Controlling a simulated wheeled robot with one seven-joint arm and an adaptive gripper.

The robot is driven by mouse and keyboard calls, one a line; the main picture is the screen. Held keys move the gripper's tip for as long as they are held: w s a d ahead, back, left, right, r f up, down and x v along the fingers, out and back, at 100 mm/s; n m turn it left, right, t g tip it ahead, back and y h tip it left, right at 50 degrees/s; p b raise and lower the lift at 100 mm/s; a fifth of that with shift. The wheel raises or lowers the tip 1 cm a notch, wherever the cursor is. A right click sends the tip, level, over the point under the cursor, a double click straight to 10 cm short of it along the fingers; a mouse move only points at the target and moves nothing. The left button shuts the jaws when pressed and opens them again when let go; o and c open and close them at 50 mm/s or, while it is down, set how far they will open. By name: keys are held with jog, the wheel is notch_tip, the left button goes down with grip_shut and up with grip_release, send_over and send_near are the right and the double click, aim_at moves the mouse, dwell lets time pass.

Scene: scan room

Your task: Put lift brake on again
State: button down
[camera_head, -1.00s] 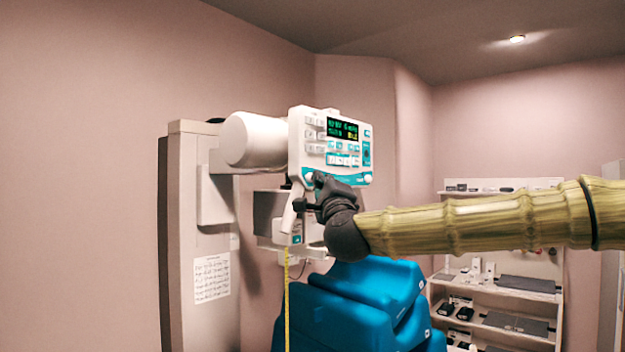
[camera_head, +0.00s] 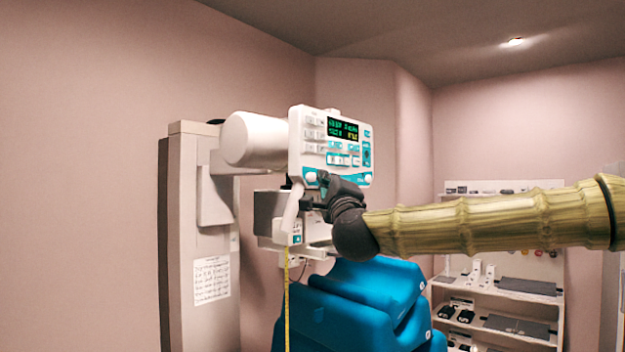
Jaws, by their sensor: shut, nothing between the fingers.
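The white control head (camera_head: 345,138) of the scan unit has a lit display and teal-edged buttons. It hangs from a white arm (camera_head: 260,140) on the tall column (camera_head: 190,230). A white lever-like handle (camera_head: 287,218) slants down below the control head's lower left corner. The pictures do not show which control is the lift brake. My black gripper (camera_head: 312,190) is shut and empty at the panel's lower edge, close to the handle and a round white knob (camera_head: 310,178). Its fingertips are small and dark, so I cannot tell whether they touch either one.
A yellow measuring tape (camera_head: 287,305) hangs below the head. A blue padded chair (camera_head: 350,305) stands underneath. White shelves (camera_head: 490,270) with small items are at the back right. A printed sheet (camera_head: 211,279) is on the column. The left side is open.

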jog(key=shift+s+d, duration=0.1)
jog(key=s+d+b, duration=0.1)
jog(key=d, duration=0.1)
jog(key=s+d+b, duration=0.1)
jog(key=d, duration=0.1)
jog(key=shift+s, duration=0.4)
jog(key=shift+a, duration=0.1)
jog(key=shift+r, duration=0.1)
dwell(0.6)
